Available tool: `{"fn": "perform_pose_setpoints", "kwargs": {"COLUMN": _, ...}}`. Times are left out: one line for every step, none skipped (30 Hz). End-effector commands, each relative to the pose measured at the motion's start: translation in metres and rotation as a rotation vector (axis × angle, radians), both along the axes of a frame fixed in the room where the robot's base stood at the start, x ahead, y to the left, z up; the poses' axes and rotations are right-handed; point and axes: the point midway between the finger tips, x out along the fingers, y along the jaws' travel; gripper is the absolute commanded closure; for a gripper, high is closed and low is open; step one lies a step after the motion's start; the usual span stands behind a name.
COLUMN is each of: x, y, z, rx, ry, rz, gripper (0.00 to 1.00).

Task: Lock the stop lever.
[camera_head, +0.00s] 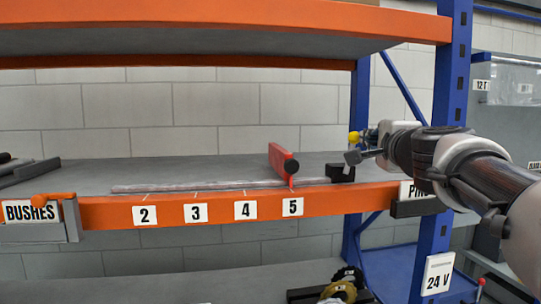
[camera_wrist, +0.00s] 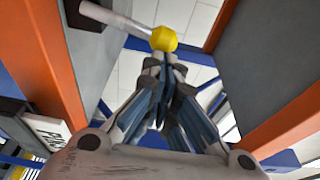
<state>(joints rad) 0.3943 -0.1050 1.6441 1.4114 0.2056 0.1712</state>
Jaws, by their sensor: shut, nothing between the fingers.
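The stop lever shows as a yellow knob (camera_head: 354,137) above a black block (camera_head: 341,173) at the right end of the rail. In the wrist view the knob (camera_wrist: 163,39) sits on a pale rod (camera_wrist: 115,18) that runs up-left to the dark block (camera_wrist: 86,14). My gripper (camera_head: 353,157) is shut and empty, coming in from the right. In the wrist view its fingertips (camera_wrist: 165,63) are just below the knob; I cannot tell whether they touch it. In the head view the rod is mostly hidden by the gripper.
A red carrier (camera_head: 282,160) stands on the rail (camera_head: 210,186) by label 5. The orange shelf edge (camera_head: 330,199) runs below and a blue post (camera_head: 450,70) stands at right. An upper shelf (camera_head: 220,42) hangs above. The shelf's middle is clear.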

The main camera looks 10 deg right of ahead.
Motion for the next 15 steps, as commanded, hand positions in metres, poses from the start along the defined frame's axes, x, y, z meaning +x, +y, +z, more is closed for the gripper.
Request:
{"fn": "perform_pose_setpoints", "kwargs": {"x": 0.0002, "y": 0.0035, "z": -0.0014, "rx": -0.026, "ry": -0.002, "rz": 0.003, "gripper": 1.0}}
{"fn": "perform_pose_setpoints", "kwargs": {"x": 0.0001, "y": 0.0047, "z": -0.0008, "rx": -0.042, "ry": -0.002, "rz": 0.003, "gripper": 1.0}}
{"fn": "perform_pose_setpoints", "kwargs": {"x": 0.0, "y": 0.0061, "z": 0.0, "rx": -0.059, "ry": -0.003, "rz": 0.002, "gripper": 1.0}}
{"fn": "perform_pose_setpoints", "kwargs": {"x": -0.0001, "y": 0.007, "z": 0.0005, "rx": -0.071, "ry": -0.003, "rz": 0.002, "gripper": 1.0}}
{"fn": "perform_pose_setpoints", "kwargs": {"x": -0.0001, "y": 0.0081, "z": 0.0011, "rx": -0.082, "ry": -0.003, "rz": 0.002, "gripper": 1.0}}
{"fn": "perform_pose_setpoints", "kwargs": {"x": -0.0001, "y": 0.0092, "z": 0.0019, "rx": -0.095, "ry": -0.004, "rz": 0.001, "gripper": 1.0}}
{"fn": "perform_pose_setpoints", "kwargs": {"x": -0.0001, "y": 0.01, "z": 0.0024, "rx": -0.104, "ry": -0.004, "rz": 0.001, "gripper": 1.0}}
{"fn": "perform_pose_setpoints", "kwargs": {"x": -0.0001, "y": 0.0107, "z": 0.0029, "rx": -0.112, "ry": -0.004, "rz": 0.001, "gripper": 1.0}}
{"fn": "perform_pose_setpoints", "kwargs": {"x": -0.0001, "y": 0.0114, "z": 0.0034, "rx": -0.12, "ry": -0.004, "rz": 0.001, "gripper": 1.0}}
{"fn": "perform_pose_setpoints", "kwargs": {"x": -0.0002, "y": 0.0118, "z": 0.0036, "rx": -0.125, "ry": -0.004, "rz": 0.001, "gripper": 1.0}}
{"fn": "perform_pose_setpoints", "kwargs": {"x": -0.0002, "y": 0.0121, "z": 0.0039, "rx": -0.129, "ry": -0.005, "rz": 0.001, "gripper": 1.0}}
{"fn": "perform_pose_setpoints", "kwargs": {"x": -0.0002, "y": 0.0125, "z": 0.0041, "rx": -0.135, "ry": -0.004, "rz": 0.001, "gripper": 1.0}}
{"fn": "perform_pose_setpoints", "kwargs": {"x": -0.0002, "y": 0.0126, "z": 0.0043, "rx": -0.138, "ry": -0.004, "rz": 0.001, "gripper": 1.0}}
{"fn": "perform_pose_setpoints", "kwargs": {"x": -0.0003, "y": 0.0128, "z": 0.0045, "rx": -0.14, "ry": -0.004, "rz": 0.001, "gripper": 1.0}}
{"fn": "perform_pose_setpoints", "kwargs": {"x": -0.0002, "y": 0.0129, "z": 0.0046, "rx": -0.142, "ry": -0.004, "rz": 0.001, "gripper": 1.0}}
